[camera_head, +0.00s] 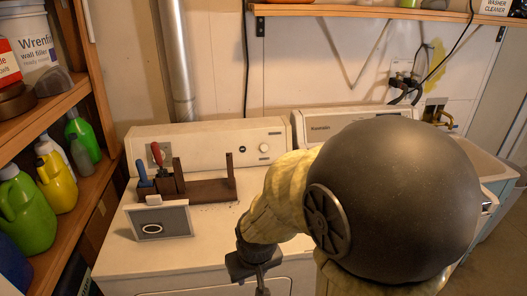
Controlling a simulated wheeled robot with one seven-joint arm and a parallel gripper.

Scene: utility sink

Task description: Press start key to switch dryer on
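Two white machines stand side by side against the wall. The left machine (217,253) has a raised back panel (210,143) with a round knob (264,148) and small dark marks near its right end. The right machine's panel (320,128) carries a dark label and is largely hidden behind my arm. I cannot tell which machine is the dryer, and no start key can be made out. My gripper (261,283) hangs over the front of the left machine, well short of its panel. It is dark and partly cut off, so its opening is unclear.
A brown wooden rack with red-handled and blue-handled tools (206,189) and a grey framed box (162,222) sit on the left machine's top. Wooden shelves (62,100) with bottles stand at left. A wall shelf (380,11) runs above; a sink (481,160) is at right.

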